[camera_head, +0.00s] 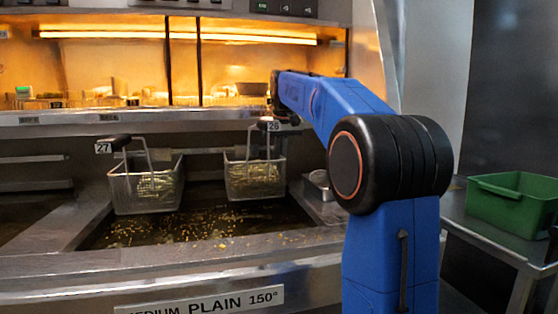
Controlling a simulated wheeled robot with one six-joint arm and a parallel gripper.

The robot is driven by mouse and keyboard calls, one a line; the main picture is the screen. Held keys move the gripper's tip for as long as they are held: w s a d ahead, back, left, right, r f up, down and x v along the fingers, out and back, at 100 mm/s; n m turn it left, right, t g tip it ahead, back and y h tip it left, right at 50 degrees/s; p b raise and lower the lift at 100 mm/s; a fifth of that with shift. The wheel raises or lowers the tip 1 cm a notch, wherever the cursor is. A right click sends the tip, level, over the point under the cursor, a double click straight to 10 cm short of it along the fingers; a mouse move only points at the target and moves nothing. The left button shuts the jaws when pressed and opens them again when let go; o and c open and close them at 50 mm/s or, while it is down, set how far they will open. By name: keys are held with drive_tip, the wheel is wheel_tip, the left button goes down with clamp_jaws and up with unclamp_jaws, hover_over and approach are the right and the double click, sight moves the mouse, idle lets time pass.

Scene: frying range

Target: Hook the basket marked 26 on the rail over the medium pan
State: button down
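The basket marked 26 (254,180) is a wire basket with pale food in it, upright at the back right of the medium pan (190,222). Its tag 26 (274,125) and handle top are just below my gripper (279,112). The gripper is small and partly hidden by my blue arm; I cannot tell whether its fingers are closed on the handle. The rail (208,150) runs behind the baskets; whether basket 26 rests on it is unclear. The pan holds dark oil with floating yellow bits. Its front label (200,303) reads medium plain 150°.
A green bin (512,202) stands on the right side table. A small metal container (320,184) sits right of the pan. A lit shelf is behind.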

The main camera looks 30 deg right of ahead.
drive_tip(key=shift+f, duration=0.1)
drive_tip(key=c, duration=1.9)
unclamp_jaws()
drive_tip(key=v, duration=1.7)
drive_tip(key=shift+r, duration=0.25)
drive_tip(key=shift+s, duration=0.1)
